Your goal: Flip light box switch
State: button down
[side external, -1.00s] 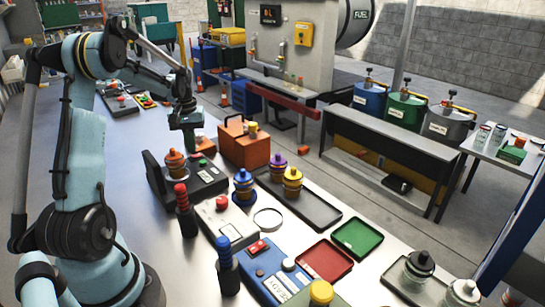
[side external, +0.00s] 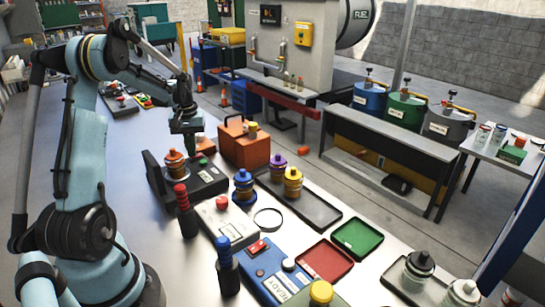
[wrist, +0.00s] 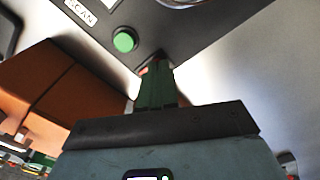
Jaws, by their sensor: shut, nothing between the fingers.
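A dark box (side external: 207,186) with an upright black panel at its left stands on the metal bench in the side external view. It has a green button (wrist: 124,41) and a SCAN label in the wrist view. I cannot tell for certain that it is the light box. My gripper (side external: 190,147) points down at its back edge. In the wrist view the green fingers of my gripper (wrist: 152,75) are shut and empty. A small reddish part (wrist: 143,70) shows at the fingertips, mostly hidden; I cannot tell whether it is a switch or whether the fingers touch it.
An orange case (side external: 245,146) stands close to the right of my gripper. A ringed orange stack (side external: 175,163) sits on the dark box. A blue box (side external: 265,268), a red tray (side external: 322,262) and a green tray (side external: 358,238) are nearer the front.

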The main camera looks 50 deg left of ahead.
jog(key=shift+f, duration=0.2)
jog(key=shift+r, duration=3.55)
jog(key=w+d+r+m+t+y, duration=0.1)
jog(key=w+d+r+m, duration=0.15)
jog(key=d, duration=0.65)
jog(key=w+d+r+m+t, duration=0.1)
jog(key=d+r+m+t, duration=0.15)
jog(key=d, duration=0.65)
jog(key=s+d+f+m+t, duration=0.1)
jog(key=s+d+m+t, duration=0.1)
jog(key=d, duration=0.6)
jog(key=s+d+f+m+t+h, duration=0.1)
jog(key=s+d+m, duration=0.2)
jog(key=d+m, duration=0.2)
jog(key=d, duration=0.3)
jog(key=shift+s+d+f+t, duration=0.15)
jog(key=shift+s+f+t, duration=0.15)
jog(key=shift+t, duration=0.05)
